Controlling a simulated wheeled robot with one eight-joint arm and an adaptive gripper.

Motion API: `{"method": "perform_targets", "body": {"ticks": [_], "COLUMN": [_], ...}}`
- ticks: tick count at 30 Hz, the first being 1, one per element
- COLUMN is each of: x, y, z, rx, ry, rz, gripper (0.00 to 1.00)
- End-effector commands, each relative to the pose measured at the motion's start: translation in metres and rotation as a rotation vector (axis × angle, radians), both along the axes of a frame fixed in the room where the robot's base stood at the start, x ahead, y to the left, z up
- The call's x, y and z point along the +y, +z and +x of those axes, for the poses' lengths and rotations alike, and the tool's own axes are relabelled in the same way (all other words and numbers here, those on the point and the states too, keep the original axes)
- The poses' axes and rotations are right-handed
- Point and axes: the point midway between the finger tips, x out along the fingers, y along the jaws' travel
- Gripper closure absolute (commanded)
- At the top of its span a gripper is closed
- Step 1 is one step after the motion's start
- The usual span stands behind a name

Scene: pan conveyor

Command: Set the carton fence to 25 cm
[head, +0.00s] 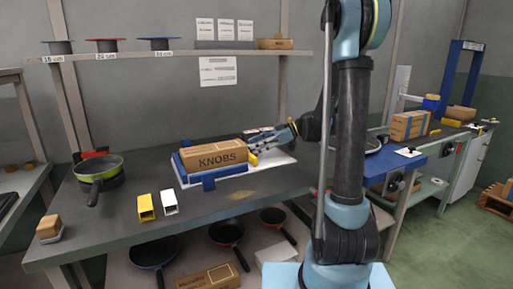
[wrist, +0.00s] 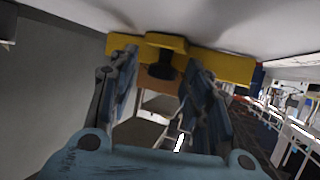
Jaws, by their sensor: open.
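A yellow piece (head: 253,159), apparently the fence, shows at the carton's right end, partly hidden by my gripper (head: 256,142). In the wrist view a yellow bar (wrist: 222,66) with a raised yellow middle and a dark stem (wrist: 161,64) lies across the fingertips. My gripper (wrist: 160,75) is open, its fingers on either side of the stem. I cannot tell whether they touch it. Any scale marks are unreadable.
A green pan (head: 98,172) stands on the bench at left. Yellow (head: 146,207) and white (head: 170,202) blocks stand near the front edge. A shelf (head: 180,55) with pan samples runs above. Another workstation with cartons (head: 408,125) is at right.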

Motion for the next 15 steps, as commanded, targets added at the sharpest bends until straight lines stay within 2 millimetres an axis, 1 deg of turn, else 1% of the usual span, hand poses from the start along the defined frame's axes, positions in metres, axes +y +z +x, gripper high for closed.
{"method": "perform_targets", "body": {"ticks": [4, 7, 11, 15], "x": [-0.003, -0.011, -0.029, -0.052], "y": [0.001, 0.004, 0.011, 0.021], "z": [0.000, 0.001, 0.004, 0.007], "rx": [0.001, 0.001, 0.000, 0.001], "ry": [0.000, 0.000, -0.002, -0.004], "rz": [-0.001, -0.001, -0.001, -0.001], "gripper": [0.55, 0.55, 0.55, 0.55]}}
